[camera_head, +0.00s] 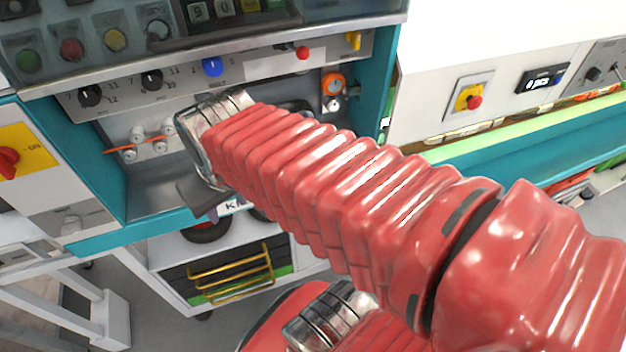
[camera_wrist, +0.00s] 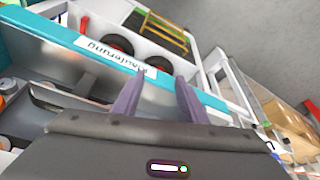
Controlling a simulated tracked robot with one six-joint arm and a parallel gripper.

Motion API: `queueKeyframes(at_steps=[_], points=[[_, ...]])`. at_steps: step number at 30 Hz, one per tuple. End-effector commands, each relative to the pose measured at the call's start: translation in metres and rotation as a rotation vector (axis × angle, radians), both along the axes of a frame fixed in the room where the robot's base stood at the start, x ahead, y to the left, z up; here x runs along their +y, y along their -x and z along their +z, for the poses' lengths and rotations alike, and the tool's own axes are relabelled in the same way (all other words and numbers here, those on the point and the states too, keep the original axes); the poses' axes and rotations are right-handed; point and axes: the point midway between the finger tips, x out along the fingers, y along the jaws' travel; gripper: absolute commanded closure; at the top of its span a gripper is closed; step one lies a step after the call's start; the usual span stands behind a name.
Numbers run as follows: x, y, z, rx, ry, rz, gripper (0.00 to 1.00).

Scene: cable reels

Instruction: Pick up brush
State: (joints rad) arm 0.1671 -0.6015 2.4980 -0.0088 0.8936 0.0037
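I cannot make out a brush for certain in either view. In the wrist view the two grey-purple fingers of my gripper (camera_wrist: 158,88) stand apart with nothing visible between them. They lie over the teal front edge (camera_wrist: 110,52) of the machine's shelf, which carries a white label (camera_wrist: 112,54). In the head view my red arm reaches across the picture and hides much of the shelf. The dark end of my gripper shows only partly there, so its fingers cannot be told apart. A thin orange rod-like thing (camera_head: 120,149) lies among metal knobs on the machine's back panel.
The control panel with knobs (camera_head: 152,79) overhangs the recess. An orange ring-shaped part (camera_head: 333,83) sits at its right. Below is a white trolley with black round reels (camera_head: 206,231) and a yellow rack (camera_head: 232,272). A white frame (camera_head: 112,318) stands at lower left.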

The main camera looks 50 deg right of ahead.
Motion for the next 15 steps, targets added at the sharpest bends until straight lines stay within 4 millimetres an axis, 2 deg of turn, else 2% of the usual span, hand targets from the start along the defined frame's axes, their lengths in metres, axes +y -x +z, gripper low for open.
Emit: queueKeyframes(at_steps=[3,15], points=[[-0.027,0.001,-0.025,0.075,-0.007,-0.08,0.61],[-0.109,0.014,-0.103,0.245,-0.023,-0.275,0.61]])
